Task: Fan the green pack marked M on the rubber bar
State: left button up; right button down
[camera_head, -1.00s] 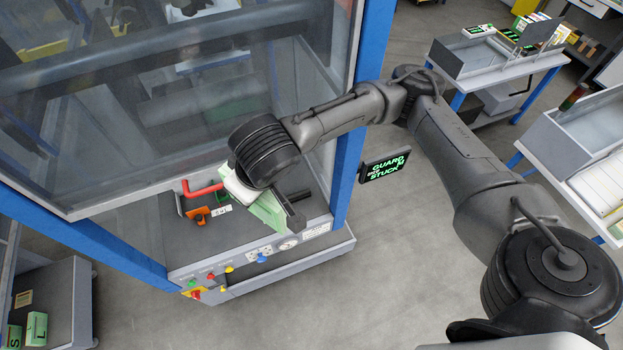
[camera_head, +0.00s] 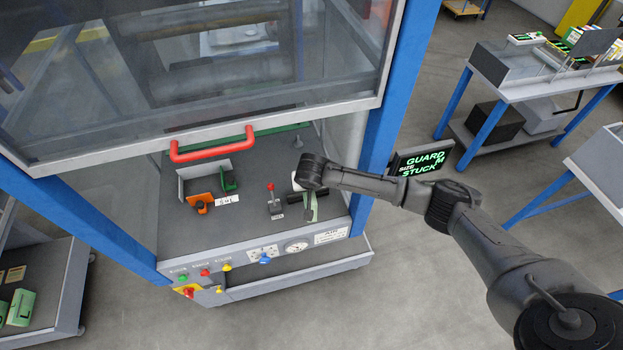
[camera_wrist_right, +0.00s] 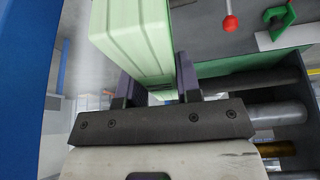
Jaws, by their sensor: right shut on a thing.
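My right gripper (camera_wrist_right: 158,88) is shut on a pale green pack (camera_wrist_right: 145,35), which sits between its two dark fingers. In the head view the pack (camera_head: 311,208) shows as a narrow green strip under my right wrist, at the right end of the grey machine deck. No M is legible on it. A dark bar (camera_head: 322,191) crosses close to the pack; it looks like the rubber bar. In the wrist view a dark round bar (camera_wrist_right: 265,82) lies right of the pack. I cannot tell whether pack and bar touch. My left gripper is not in view.
A clear guard with a red handle (camera_head: 212,146) hangs over the deck (camera_head: 235,225). A red-knobbed lever (camera_head: 272,193) stands left of the pack. An orange part (camera_head: 201,202) is farther left. A screen (camera_head: 422,160) reads GUARD SIZE M STUCK. Green packs (camera_head: 20,307) lie at lower left.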

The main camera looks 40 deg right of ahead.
jog(key=w+d+f+n+b, duration=0.1)
jog(key=w+d+f+b, duration=0.1)
jog(key=f+b, duration=0.4)
jog(key=shift+w+d+f+y+b, duration=0.3)
jog(key=shift+w+d+f+b, duration=0.1)
jog(key=shift+d, duration=0.4)
jog(key=shift+f, duration=0.55)
dwell(0.9)
jog(key=shift+w+d, duration=0.1)
jog(key=shift+w, duration=0.1)
jog(key=shift+w+d, duration=0.2)
jog(key=shift+w, duration=0.2)
jog(key=shift+w, duration=0.1)
